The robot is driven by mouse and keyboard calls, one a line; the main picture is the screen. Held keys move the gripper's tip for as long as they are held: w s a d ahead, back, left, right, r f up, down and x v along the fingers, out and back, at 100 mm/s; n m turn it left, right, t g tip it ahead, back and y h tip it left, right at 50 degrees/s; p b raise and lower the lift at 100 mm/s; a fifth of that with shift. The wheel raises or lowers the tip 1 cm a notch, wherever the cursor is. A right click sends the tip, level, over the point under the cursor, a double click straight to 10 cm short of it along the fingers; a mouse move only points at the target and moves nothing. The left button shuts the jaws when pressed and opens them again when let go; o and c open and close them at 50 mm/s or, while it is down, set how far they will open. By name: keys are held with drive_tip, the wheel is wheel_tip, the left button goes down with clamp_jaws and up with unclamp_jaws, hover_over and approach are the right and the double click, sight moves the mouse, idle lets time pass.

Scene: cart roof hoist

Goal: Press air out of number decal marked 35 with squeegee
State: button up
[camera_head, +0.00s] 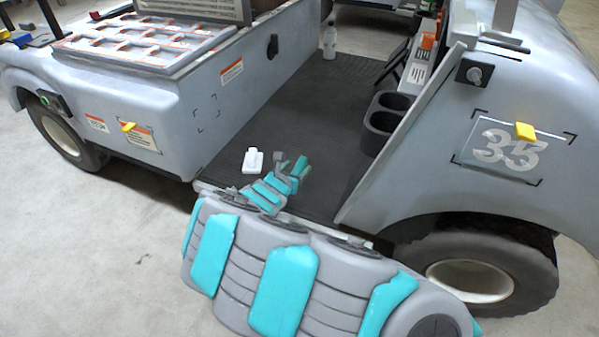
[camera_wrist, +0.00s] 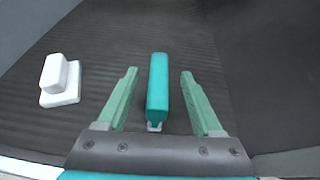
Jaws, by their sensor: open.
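The number decal marked 35 (camera_head: 505,150) is on the cart's pale side panel at the right of the head view, inside dark corner marks. A yellow block (camera_head: 525,131) is at its upper right. My gripper (camera_head: 292,166) is open over the dark cart floor. In the wrist view its green fingers (camera_wrist: 160,73) stand on either side of a teal bar (camera_wrist: 158,88) with a small pale end, with gaps on both sides. A white piece, a block on a flat plate (camera_wrist: 62,80), lies to the left; it also shows in the head view (camera_head: 252,160). I cannot tell which one is the squeegee.
Cup holders (camera_head: 388,120) and a pale panel edge stand right of my gripper. A bottle (camera_head: 330,40) stands at the back of the dark floor (camera_head: 310,100). The front wheel (camera_head: 475,278) is below the decal. The middle of the cart floor is clear.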

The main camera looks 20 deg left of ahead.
sight(301, 163)
drive_tip(key=x, duration=0.5)
drive_tip(key=shift+s+f, duration=0.15)
drive_tip(key=shift+w, duration=0.4)
clamp_jaws()
